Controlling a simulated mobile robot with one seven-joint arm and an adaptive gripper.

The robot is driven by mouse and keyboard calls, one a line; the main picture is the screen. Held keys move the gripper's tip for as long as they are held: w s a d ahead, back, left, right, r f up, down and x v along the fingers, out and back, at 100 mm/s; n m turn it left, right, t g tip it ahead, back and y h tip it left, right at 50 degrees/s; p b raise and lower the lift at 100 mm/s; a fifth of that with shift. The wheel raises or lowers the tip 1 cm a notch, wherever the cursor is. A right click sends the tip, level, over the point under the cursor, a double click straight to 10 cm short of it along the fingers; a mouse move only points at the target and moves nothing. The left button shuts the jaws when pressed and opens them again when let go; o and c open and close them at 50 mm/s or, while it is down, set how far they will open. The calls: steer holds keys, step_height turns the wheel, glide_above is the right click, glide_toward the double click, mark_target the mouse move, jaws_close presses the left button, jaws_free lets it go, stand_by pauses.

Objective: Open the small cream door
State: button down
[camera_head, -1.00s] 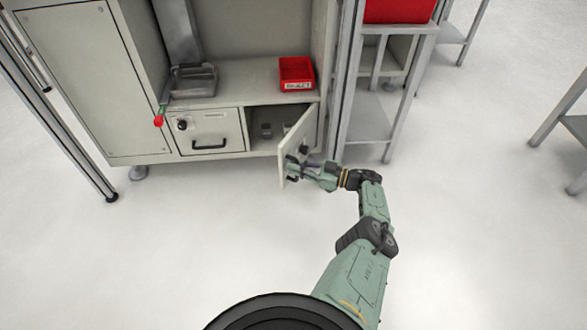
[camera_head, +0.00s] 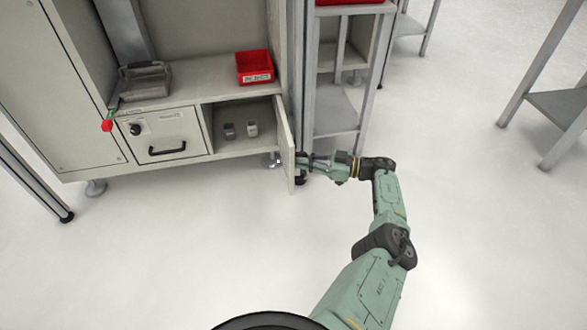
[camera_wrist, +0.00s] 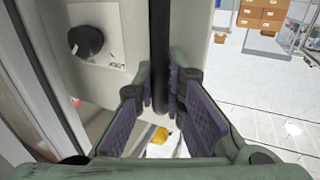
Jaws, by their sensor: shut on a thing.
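The small cream door (camera_head: 286,143) stands swung well out from the cabinet's lower right compartment, seen almost edge-on in the head view. My gripper (camera_head: 308,160) is at the door's outer face. In the wrist view, the cream door panel (camera_wrist: 115,20) shows a round black knob (camera_wrist: 86,41) on a pale plate. A black bar handle (camera_wrist: 159,50) runs vertically down between the fingers of my gripper (camera_wrist: 160,92), which is shut on it.
The open compartment (camera_head: 226,112) holds two small grey items (camera_head: 241,130). A closed drawer-like door (camera_head: 165,152) with a black handle is to its left. A grey shelf rack (camera_head: 335,110) stands close right of the door.

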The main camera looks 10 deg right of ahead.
steer(key=shift+w+d+b, duration=0.1)
steer(key=shift+d+b, duration=0.6)
steer(key=shift+d, duration=0.65)
steer(key=c, duration=1.7)
jaws_free()
steer(key=shift+o, duration=0.2)
